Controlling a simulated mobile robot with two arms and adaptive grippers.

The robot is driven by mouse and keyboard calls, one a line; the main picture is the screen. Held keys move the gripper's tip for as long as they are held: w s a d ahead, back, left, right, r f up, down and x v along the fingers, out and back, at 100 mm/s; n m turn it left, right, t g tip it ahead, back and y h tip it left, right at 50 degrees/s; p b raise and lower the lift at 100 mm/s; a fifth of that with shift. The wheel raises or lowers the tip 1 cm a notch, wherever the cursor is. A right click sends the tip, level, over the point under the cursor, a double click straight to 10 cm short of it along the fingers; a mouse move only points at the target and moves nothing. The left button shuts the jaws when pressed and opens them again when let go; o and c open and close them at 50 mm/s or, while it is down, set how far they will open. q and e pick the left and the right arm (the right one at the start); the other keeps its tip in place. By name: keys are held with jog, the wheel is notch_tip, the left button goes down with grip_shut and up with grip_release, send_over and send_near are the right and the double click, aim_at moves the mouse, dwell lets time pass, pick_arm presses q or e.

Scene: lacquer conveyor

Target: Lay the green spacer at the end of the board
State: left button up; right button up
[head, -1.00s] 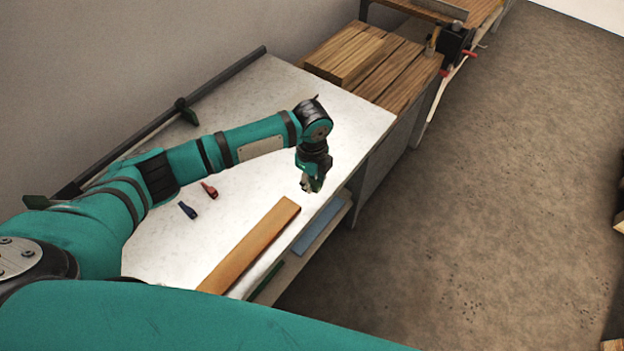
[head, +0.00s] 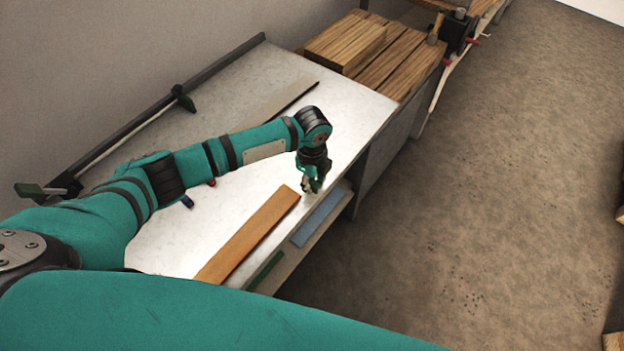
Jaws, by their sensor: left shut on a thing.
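The orange-brown board (head: 245,238) lies lengthwise along the front edge of the white bench. My left gripper (head: 309,188) points down just beyond the board's far end, close to the bench edge. It is shut on a small green piece (head: 316,185), which looks like the green spacer; the fingers hide most of it. I cannot tell whether the piece touches the bench or the board. My right gripper is not in view.
The white bench top (head: 350,125) is clear beyond the gripper. A grey strip (head: 275,106) lies behind my arm. Blue (head: 318,217) and green (head: 266,270) strips lie on the shelf below. Stacked planks (head: 375,55) stand at the back.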

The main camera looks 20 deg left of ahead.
pick_arm(q)
jog(key=o, duration=0.8)
jog(key=shift+o, duration=0.2)
notch_tip(320, 180, up, 12)
jog(key=shift+f, duration=0.1)
dwell(0.5)
